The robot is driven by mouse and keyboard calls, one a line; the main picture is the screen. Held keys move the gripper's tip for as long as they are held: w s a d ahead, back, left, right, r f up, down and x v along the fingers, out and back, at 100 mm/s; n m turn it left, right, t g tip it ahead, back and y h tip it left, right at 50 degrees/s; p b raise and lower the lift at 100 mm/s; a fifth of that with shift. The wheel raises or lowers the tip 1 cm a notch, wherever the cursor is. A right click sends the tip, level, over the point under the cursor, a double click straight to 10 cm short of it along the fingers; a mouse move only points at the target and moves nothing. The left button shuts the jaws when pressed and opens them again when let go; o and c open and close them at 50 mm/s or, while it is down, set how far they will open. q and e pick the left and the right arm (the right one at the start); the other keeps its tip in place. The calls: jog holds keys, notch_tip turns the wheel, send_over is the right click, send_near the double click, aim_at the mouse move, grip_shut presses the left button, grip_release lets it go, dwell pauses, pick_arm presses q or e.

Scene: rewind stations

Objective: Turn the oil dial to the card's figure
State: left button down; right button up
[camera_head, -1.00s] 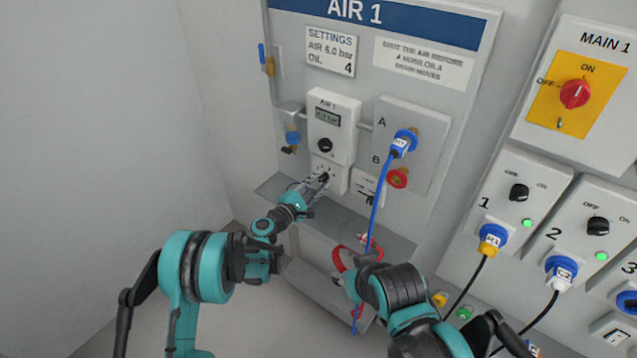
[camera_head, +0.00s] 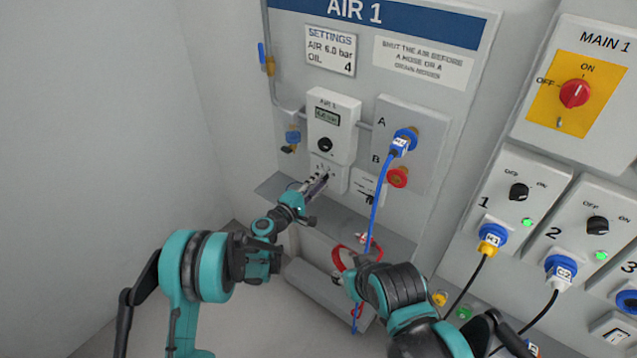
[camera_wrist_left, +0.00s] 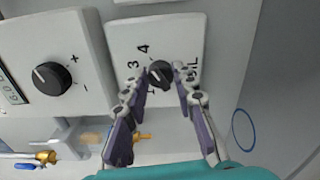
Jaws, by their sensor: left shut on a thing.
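The oil dial (camera_wrist_left: 160,73) is a small black knob on a white plate marked OIL, with 1, 3 and 4 readable around it. The fingers of my left gripper (camera_wrist_left: 162,80) are shut on the knob from both sides. I cannot tell clearly which figure its mark points to. In the head view my left gripper (camera_head: 322,182) reaches the plate below the AIR 1 unit and hides the dial. The settings card (camera_head: 330,51) reads AIR 6.0 bar and OIL 4. My right gripper is low by the blue hose, its fingers unclear.
The air regulator knob (camera_head: 325,144) sits just above the oil plate, and also shows left in the wrist view (camera_wrist_left: 52,78). A blue hose (camera_head: 378,205) hangs from port A. A red ring (camera_head: 341,261) is near my right arm. A grey shelf (camera_head: 390,243) juts out below.

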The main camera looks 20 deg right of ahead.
pick_arm(q)
jog(key=c, duration=1.2)
grip_release()
jog(key=v, duration=1.2)
jog(key=shift+s, duration=0.1)
